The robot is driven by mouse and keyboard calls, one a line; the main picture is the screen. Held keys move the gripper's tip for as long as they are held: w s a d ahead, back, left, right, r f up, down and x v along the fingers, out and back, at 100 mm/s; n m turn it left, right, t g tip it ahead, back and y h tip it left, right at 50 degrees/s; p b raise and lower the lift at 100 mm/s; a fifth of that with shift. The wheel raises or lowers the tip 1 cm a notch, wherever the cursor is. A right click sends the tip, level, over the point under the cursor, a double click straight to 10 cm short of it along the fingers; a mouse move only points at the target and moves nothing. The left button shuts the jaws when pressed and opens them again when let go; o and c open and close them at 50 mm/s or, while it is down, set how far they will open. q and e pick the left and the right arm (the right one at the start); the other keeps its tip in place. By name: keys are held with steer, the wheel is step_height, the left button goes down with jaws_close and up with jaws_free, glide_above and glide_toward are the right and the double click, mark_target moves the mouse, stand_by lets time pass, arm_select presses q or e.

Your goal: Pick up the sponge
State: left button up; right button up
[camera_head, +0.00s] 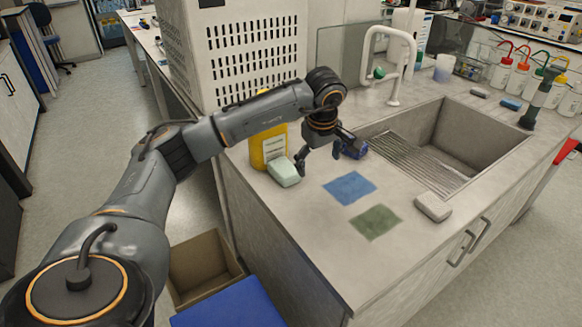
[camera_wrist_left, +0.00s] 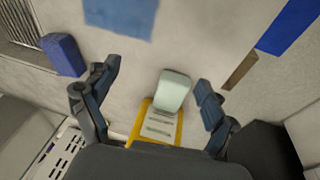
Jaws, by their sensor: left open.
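A pale green block (camera_head: 284,171), likely the sponge, lies on the counter near its left edge, in front of a yellow container (camera_head: 268,143). My left gripper (camera_head: 319,160) points down just right of the block, fingers apart and empty. In the left wrist view the block (camera_wrist_left: 172,91) shows between the open fingers (camera_wrist_left: 157,79), closer to the right one; I see no contact. A dark blue block (camera_head: 354,149), perhaps another sponge, lies just right of the gripper; it also shows in the wrist view (camera_wrist_left: 64,55). My right gripper is not in view.
A blue cloth (camera_head: 349,187) and a green cloth (camera_head: 376,222) lie flat on the counter. A whitish block (camera_head: 433,207) lies by the sink (camera_head: 462,135). A perforated white box (camera_head: 245,50) stands behind my arm. A cardboard box (camera_head: 203,268) is on the floor.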

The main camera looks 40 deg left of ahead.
arm_select(q)
steer(key=s+a+r+g+y, duration=0.15)
steer(key=a+r, duration=0.25)
steer(key=a, duration=0.4)
steer(key=y, duration=0.1)
glide_above(285, 167)
steer(key=s+d, duration=0.1)
steer(key=d, duration=0.1)
steer(key=shift+n, duration=0.4)
steer(key=f, duration=0.7)
steer(key=shift+s+a+p, duration=0.15)
steer(key=shift+a+p, duration=0.1)
steer(key=shift+p, duration=0.05)
steer(key=x, duration=0.3)
steer(key=p+x, duration=0.1)
steer(key=x, duration=0.1)
steer(key=shift+w+f, duration=0.25)
steer(key=shift+w, duration=0.15)
steer(key=shift+a+f, duration=0.1)
steer(key=shift+f, duration=0.2)
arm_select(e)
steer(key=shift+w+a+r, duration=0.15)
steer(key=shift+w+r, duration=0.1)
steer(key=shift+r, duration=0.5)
arm_select(q)
steer(key=shift+f, duration=0.25)
steer(key=c, duration=1.1)
